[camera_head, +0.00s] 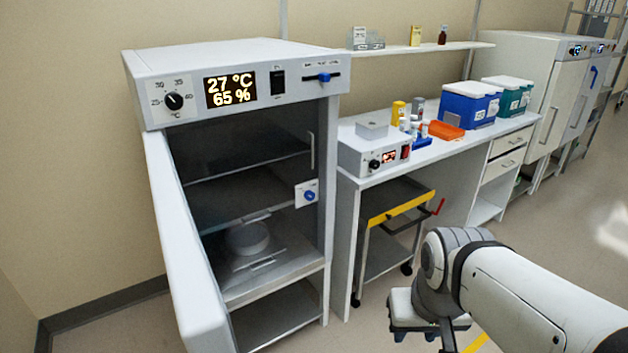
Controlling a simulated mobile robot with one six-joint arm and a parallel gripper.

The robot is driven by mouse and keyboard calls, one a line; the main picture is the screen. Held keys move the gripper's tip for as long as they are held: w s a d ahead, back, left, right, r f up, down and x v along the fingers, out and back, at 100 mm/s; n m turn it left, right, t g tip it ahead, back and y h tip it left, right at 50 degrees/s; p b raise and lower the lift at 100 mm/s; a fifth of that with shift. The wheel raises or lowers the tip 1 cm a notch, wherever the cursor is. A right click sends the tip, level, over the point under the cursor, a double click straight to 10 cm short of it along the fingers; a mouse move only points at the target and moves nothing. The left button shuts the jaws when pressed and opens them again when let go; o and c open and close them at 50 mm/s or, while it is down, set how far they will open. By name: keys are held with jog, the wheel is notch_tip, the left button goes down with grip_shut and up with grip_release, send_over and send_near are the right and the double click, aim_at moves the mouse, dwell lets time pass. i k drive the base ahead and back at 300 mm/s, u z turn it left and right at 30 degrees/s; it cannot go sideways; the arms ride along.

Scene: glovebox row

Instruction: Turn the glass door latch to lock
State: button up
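The glass door (240,150) of the white incubator at the left appears closed across the front of its chamber. Its latch (310,196) is a blue knob on a small white plate at the door's right edge, below a slim upright handle (311,150). I cannot tell the knob's exact angle. My gripper (432,328) is at the bottom, right of and nearer than the incubator, well apart from the latch. Its fingers are mostly hidden or out of frame, so its opening does not show.
The white outer door (180,240) stands swung open at the incubator's left. A bench (350,212) with a small device (375,157) stands to the right. A cart (395,207) with a red handle is under it. Open floor lies in front.

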aim_at(309, 195)
jog(key=z, duration=0.05)
jog(key=i, duration=1)
jog(key=u, duration=0.05)
